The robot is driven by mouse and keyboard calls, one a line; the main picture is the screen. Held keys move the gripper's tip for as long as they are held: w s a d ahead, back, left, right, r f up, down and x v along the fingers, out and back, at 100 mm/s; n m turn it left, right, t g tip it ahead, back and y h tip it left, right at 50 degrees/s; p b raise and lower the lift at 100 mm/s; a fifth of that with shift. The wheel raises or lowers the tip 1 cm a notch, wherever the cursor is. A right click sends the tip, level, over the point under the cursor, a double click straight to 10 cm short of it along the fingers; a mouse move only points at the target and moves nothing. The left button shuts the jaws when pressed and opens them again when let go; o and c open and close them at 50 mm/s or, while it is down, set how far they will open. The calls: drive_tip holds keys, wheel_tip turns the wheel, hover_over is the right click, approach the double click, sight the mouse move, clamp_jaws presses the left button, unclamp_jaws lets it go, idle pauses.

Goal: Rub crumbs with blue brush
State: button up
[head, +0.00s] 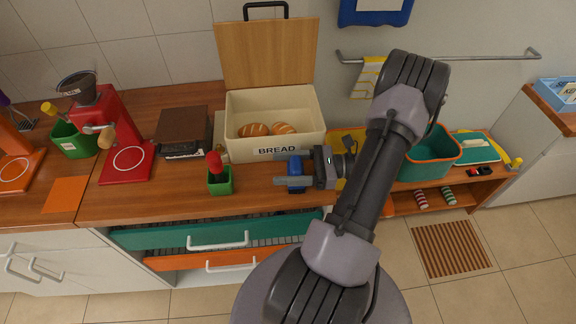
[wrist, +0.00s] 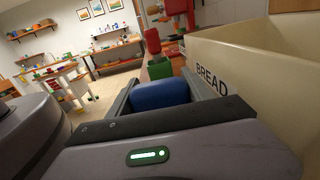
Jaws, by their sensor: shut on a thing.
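My gripper (head: 292,178) is in front of the bread box, low over the counter's front part. It is shut on a blue object (head: 295,167), which I take to be the blue brush. In the wrist view the blue brush (wrist: 160,95) sits between the two grey fingers, and only its blue part shows. Its bristles are hidden, and I cannot tell whether it touches the counter. No crumbs can be made out in either view.
The open cream bread box (head: 278,149) holds loaves right behind my gripper. A green holder (head: 220,183) with a red-topped item stands to the left. A red coffee machine (head: 122,145) and a dark scale (head: 182,132) are farther left. Drawers (head: 215,233) stand partly open below.

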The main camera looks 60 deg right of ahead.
sight(220, 158)
drive_tip(key=shift+s+a+f+x, duration=0.1)
drive_tip(key=shift+a+x, duration=0.05)
drive_tip(key=shift+x, duration=1.8)
drive_tip(key=shift+s+a+f+x, duration=0.1)
drive_tip(key=shift+a+x, duration=0.05)
drive_tip(key=shift+x, duration=1.8)
drive_tip(key=shift+w+a, duration=0.25)
drive_tip(key=shift+w, duration=0.05)
drive_tip(key=shift+c, duration=0.7)
drive_tip(key=shift+p+x, duration=0.35)
drive_tip(key=shift+x, duration=0.95)
drive_tip(key=shift+r, duration=0.15)
drive_tip(key=shift+a, duration=0.1)
drive_tip(key=shift+r, duration=0.3)
drive_tip(key=r+p, duration=0.4)
drive_tip(key=r, duration=0.1)
drive_tip(key=shift+w+a+r+p, duration=0.25)
drive_tip(key=shift+w+a+p, duration=0.05)
drive_tip(key=shift+w+p, duration=0.1)
drive_tip(key=shift+f, duration=0.1)
